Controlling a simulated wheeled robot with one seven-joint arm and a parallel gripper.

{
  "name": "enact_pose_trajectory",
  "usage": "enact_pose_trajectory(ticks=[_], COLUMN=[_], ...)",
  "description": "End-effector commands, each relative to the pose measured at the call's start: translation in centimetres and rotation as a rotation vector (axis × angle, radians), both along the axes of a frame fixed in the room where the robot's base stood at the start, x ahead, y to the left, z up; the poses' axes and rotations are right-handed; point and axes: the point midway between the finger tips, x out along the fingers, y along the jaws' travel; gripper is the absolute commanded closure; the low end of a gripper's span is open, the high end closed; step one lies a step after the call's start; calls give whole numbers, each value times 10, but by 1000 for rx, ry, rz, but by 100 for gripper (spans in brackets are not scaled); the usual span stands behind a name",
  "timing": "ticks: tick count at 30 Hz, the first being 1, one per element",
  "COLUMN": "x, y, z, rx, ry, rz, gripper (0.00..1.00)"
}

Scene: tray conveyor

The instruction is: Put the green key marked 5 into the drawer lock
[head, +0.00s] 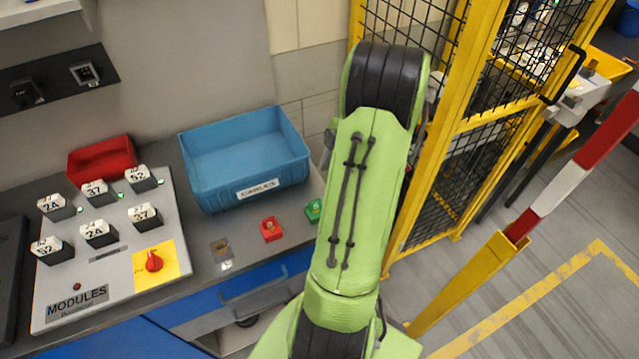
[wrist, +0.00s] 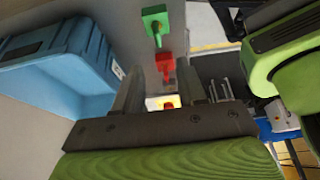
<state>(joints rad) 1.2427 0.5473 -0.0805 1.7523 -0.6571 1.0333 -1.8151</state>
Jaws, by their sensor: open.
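A green key block (head: 314,210) lies on the grey counter, right of a red key block (head: 271,229), partly hidden by my arm. Any number on it is too small to read. In the wrist view the green key (wrist: 155,22) lies beyond the fingertips, with the red key (wrist: 165,64) nearer the gap between them. A small square plate, apparently the drawer lock (head: 221,248), sits near the counter's front edge, left of the red key. My gripper (wrist: 160,84) is open and empty above the counter. The head view hides it behind my arm.
A blue crate (head: 257,190) stands behind the keys, with a red bin (head: 100,157) further left. A sloped module panel (head: 115,270) with a red knob (head: 153,262) is at left. A yellow mesh fence (head: 440,190) stands right of the counter. Blue drawers are below.

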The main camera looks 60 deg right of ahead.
Motion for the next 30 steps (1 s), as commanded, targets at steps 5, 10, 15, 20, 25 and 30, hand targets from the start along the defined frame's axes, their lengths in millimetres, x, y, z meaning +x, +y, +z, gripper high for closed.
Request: enact_pose_trajectory(ticks=[5, 10, 15, 20, 25, 30], x=[8, 16, 22, 24, 24, 24], y=[15, 27, 36, 39, 39, 39], z=[-42, -77, -103, -111, -112, -111], rx=[5, 4, 2, -1, -1, 0], ry=[4, 2, 2, 2, 2, 1], rz=[0, 1, 0, -1, -2, -2], gripper=[60, 60, 60, 60, 60, 80])
